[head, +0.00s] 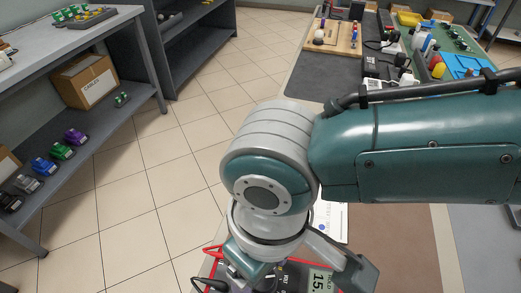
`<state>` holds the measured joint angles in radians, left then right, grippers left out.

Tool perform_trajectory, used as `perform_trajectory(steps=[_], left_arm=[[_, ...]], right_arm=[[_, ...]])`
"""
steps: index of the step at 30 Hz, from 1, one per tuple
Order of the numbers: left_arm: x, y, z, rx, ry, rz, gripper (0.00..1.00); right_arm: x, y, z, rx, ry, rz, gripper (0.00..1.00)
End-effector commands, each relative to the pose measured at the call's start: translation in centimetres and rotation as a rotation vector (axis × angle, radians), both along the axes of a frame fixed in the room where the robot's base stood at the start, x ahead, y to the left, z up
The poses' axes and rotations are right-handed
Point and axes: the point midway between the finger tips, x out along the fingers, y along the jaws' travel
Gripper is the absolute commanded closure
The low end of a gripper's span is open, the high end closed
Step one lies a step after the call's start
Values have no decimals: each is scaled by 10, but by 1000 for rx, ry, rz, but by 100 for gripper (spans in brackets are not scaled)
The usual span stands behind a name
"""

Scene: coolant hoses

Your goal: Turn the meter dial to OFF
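The meter (320,281) is at the bottom edge of the head view, with a red rim and a grey display that reads about 1.5. Only its upper part shows; the frame edge and my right arm hide the rest. I cannot make out the dial or its setting. My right arm comes in from the right and reaches down over the meter. My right gripper (275,274) is at the bottom edge, over or close to the meter. Its fingertips are mostly hidden, so I cannot tell its opening or whether it touches the dial. My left gripper is not in view.
A red and black lead (211,284) lies left of the meter. A white sheet (331,222) lies behind the arm. Farther back, the bench holds a wooden board (335,37), bottles and a blue tray (459,65). Shelves with a cardboard box (85,82) stand left across open floor.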

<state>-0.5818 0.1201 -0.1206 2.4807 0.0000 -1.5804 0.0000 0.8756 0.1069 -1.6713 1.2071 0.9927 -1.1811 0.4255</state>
Motion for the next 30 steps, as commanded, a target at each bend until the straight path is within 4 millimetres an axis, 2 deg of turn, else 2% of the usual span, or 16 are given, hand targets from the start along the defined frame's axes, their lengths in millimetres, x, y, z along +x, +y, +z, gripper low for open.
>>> perform_trajectory(steps=[8, 27, 30], left_arm=[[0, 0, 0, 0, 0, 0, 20], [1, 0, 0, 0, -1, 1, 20], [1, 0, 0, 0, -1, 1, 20]], right_arm=[[0, 0, -2, -1, 1, 0, 26], [0, 0, -1, -1, 0, 0, 98], [0, 0, -1, -1, 0, 0, 100]])
